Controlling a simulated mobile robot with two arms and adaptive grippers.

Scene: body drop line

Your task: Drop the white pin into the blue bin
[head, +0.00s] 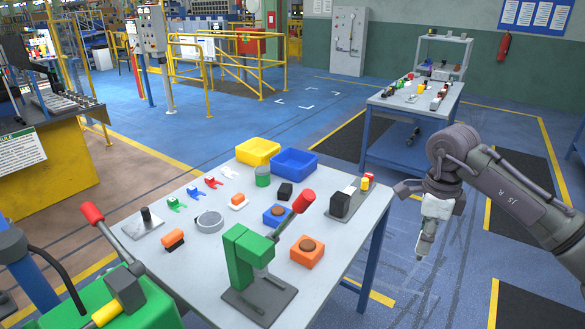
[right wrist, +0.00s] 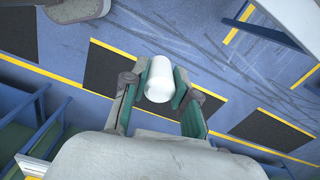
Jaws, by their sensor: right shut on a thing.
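The white pin (right wrist: 158,80) is a short white cylinder between the two fingers of my right gripper (right wrist: 155,92) in the right wrist view. The fingers are shut on its sides. In the head view my right gripper (head: 422,252) points down over the floor, to the right of the table and clear of its edge. I cannot clearly make out the pin there. The blue bin (head: 294,161) stands at the far edge of the table, left of my right gripper. My left gripper is not in view.
A yellow bin (head: 258,151) stands beside the blue one. The table (head: 190,261) also holds a green press (head: 245,256) with a red-tipped lever, orange and blue blocks, a green-topped cylinder (head: 263,177) and small coloured clips. Another table (head: 412,100) stands farther back.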

